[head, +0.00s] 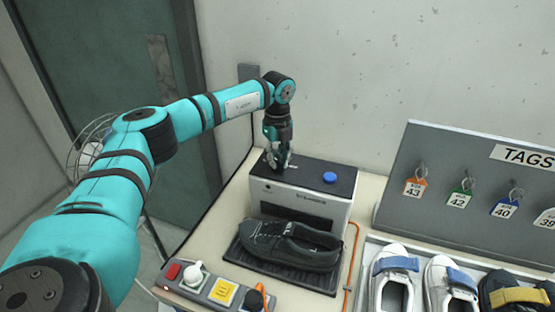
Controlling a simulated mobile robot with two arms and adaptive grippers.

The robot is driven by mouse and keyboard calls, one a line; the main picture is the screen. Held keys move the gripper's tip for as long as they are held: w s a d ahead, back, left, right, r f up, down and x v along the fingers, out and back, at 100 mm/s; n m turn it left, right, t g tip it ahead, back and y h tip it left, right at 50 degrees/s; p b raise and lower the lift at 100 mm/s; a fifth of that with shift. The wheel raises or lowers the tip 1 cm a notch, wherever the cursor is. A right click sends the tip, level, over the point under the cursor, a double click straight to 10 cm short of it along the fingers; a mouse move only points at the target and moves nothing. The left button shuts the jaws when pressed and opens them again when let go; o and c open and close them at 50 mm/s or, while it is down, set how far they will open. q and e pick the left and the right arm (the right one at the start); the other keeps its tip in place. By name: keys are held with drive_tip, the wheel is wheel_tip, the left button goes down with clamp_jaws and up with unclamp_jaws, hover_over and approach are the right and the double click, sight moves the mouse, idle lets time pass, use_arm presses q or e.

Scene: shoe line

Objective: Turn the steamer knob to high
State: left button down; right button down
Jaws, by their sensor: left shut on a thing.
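The steamer (312,206) is a white box with a dark top, standing at the back of the light table. A blue round button (330,178) sits on the right of its top. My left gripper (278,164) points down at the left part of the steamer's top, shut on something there. The fingers cover the knob, so its setting cannot be seen. A black shoe (290,241) lies on the dark tray (312,279) in front of the steamer's opening. My right gripper is not in view.
A power strip (218,288) with a red switch and plugs lies at the front left. An orange cable (351,265) runs right of the steamer. A grey board (402,168) with numbered tags and several strapped shoes (393,276) are at the right.

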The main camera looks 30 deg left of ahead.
sight(278, 161)
use_arm(q)
drive_tip(key=m+b, duration=0.1)
drive_tip(key=m, duration=0.5)
drive_tip(key=m+b, duration=0.1)
drive_tip(key=m, duration=1)
drive_tip(key=shift+m+b, duration=0.3)
drive_tip(key=shift+m, duration=0.1)
drive_tip(key=m, duration=0.4)
drive_tip(key=shift+r, duration=0.1)
drive_tip(key=shift+m, duration=0.4)
drive_tip(key=c, duration=1.4)
unclamp_jaws()
drive_tip(key=shift+o, duration=0.2)
wheel_tip(278, 161, up, 12)
